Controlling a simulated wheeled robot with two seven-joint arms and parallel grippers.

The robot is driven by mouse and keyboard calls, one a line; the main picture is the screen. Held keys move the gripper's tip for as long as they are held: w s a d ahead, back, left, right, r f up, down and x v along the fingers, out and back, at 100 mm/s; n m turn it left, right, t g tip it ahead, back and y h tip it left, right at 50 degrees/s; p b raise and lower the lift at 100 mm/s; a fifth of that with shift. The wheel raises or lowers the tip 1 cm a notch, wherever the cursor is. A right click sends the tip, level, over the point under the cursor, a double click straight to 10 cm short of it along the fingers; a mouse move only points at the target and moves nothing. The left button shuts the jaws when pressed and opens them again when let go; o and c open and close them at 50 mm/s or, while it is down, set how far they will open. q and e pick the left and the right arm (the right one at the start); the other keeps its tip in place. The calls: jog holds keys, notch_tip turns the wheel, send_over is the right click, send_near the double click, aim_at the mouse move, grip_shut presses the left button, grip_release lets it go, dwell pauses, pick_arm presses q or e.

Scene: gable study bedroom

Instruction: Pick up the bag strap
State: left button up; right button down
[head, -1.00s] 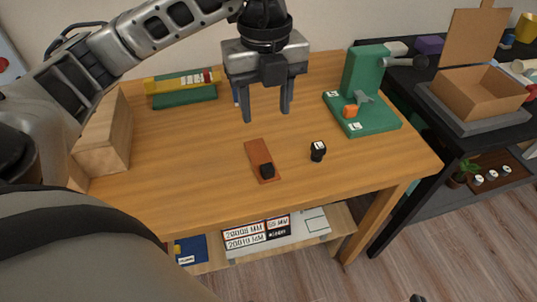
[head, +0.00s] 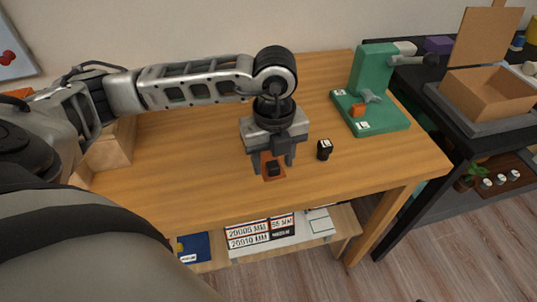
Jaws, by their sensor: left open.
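The bag strap (head: 273,178) looks like a short reddish-brown strip with a black block at its near end. It lies flat on the wooden desk (head: 190,180). My left gripper (head: 272,165) is above it, pointing down, with its fingers apart on either side of the strip. The far part of the strip is hidden by the gripper. I cannot tell whether the fingers touch the strap or the desk. My right gripper is not in view.
A small black piece with a white top (head: 324,149) stands just right of the gripper. A green press-like fixture (head: 376,115) is at the desk's back right. An open cardboard box (head: 488,95) sits on the black side table. The desk's front left is clear.

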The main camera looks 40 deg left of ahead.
pick_arm(q)
jog(key=shift+f, duration=0.45)
jog(key=shift+c, duration=0.3)
grip_shut()
jog(key=shift+r, duration=0.1)
